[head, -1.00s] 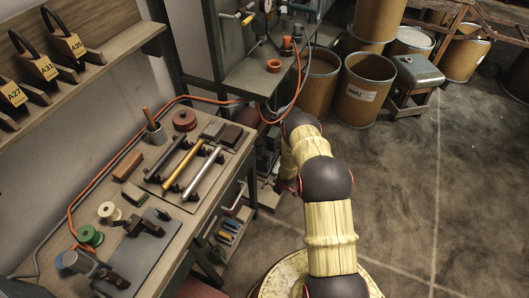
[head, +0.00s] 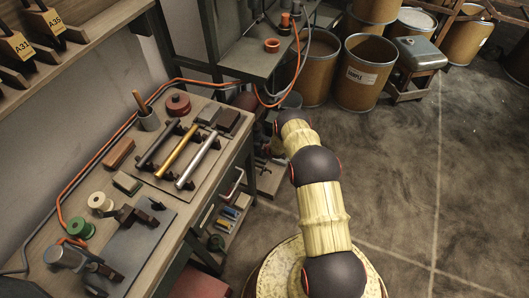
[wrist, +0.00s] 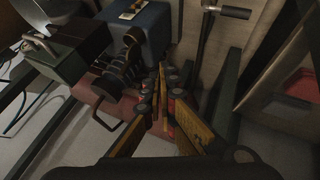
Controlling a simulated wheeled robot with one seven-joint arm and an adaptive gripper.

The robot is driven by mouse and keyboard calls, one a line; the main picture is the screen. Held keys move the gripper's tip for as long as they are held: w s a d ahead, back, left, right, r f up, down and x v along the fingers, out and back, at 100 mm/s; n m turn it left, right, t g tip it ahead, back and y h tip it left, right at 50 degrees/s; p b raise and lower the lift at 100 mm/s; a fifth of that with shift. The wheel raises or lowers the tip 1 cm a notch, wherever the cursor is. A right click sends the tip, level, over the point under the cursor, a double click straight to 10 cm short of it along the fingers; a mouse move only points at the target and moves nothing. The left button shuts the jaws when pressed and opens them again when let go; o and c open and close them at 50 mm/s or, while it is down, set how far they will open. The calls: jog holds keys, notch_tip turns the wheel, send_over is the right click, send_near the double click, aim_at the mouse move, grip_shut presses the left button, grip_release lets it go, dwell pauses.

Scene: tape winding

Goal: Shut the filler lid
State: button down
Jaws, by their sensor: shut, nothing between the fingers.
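I cannot make out the filler lid with certainty in either view. In the wrist view my gripper (wrist: 161,72) is shut, with nothing between its yellow and dark fingers. Its tips point at a machine with a blue box (wrist: 157,27), a dark coiled or ribbed part (wrist: 122,72) and a dull red base (wrist: 103,98). I cannot tell whether the tips touch any of it. In the head view my arm reaches away toward the back, and my gripper is hidden there.
In the wrist view a dark green box (wrist: 68,48) stands left, and a black-handled lever (wrist: 228,11) rises right. In the head view a workbench (head: 150,212) with tools lies left, and drums (head: 362,78) stand behind. The floor at right is clear.

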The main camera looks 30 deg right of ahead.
jog(key=w+d, duration=0.1)
jog(key=w+b, duration=0.1)
jog(key=w+d+b, duration=0.1)
jog(key=w, duration=0.1)
jog(key=shift+d+f, duration=0.3)
jog(key=shift+r, duration=0.15)
